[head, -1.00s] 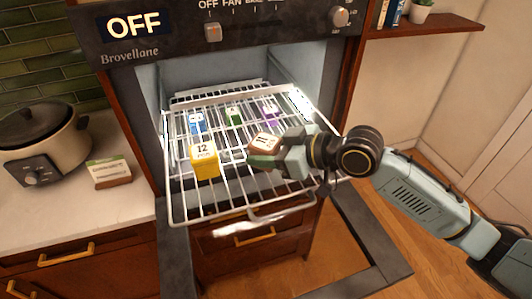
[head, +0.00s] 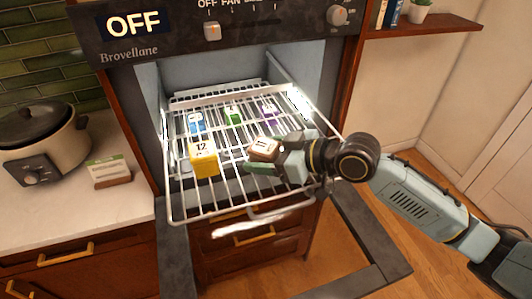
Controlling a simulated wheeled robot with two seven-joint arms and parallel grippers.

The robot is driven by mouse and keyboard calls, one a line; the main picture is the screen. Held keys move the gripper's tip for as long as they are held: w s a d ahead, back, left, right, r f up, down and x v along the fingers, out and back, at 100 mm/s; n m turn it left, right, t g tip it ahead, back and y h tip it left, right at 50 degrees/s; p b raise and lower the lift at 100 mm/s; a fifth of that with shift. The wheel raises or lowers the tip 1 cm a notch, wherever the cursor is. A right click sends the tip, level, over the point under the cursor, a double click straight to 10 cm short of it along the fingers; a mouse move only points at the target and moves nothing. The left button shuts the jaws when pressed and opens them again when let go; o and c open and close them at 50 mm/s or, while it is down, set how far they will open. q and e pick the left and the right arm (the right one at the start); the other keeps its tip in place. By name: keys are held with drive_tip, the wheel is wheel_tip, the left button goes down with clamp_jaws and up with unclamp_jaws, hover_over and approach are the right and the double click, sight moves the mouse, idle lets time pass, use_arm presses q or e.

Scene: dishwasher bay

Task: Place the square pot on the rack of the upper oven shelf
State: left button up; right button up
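A small brown square pot (head: 264,149) with a pale marked top is at the fingertips of my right gripper (head: 262,159), over the right-middle part of the pulled-out oven rack (head: 228,208). The gripper comes in from the right and looks shut on the pot. A dark green fingertip shows below the pot. I cannot tell whether the pot touches the rack wires. My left gripper is not in view.
On the rack are a yellow block marked 12 (head: 204,160), a blue block (head: 196,123), a green block (head: 233,115) and a purple block (head: 270,112). The rack's front is clear. The oven door (head: 176,262) is open below. A cooker (head: 45,145) stands on the left counter.

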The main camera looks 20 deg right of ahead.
drive_tip(key=shift+s+a+f, duration=0.1)
drive_tip(key=shift+s+f, duration=0.15)
drive_tip(key=shift+f, duration=0.55)
drive_tip(key=shift+r, duration=0.3)
drive_tip(key=v, duration=0.3)
drive_tip(key=b+v, duration=0.1)
drive_tip(key=v, duration=0.6)
drive_tip(key=shift+w+d+r, duration=0.15)
drive_tip(key=shift+d+r, duration=0.15)
drive_tip(key=shift+r, duration=0.25)
drive_tip(key=shift+s+d+r, duration=0.4)
drive_tip(key=shift+s+r, duration=0.05)
drive_tip(key=shift+c, duration=0.2)
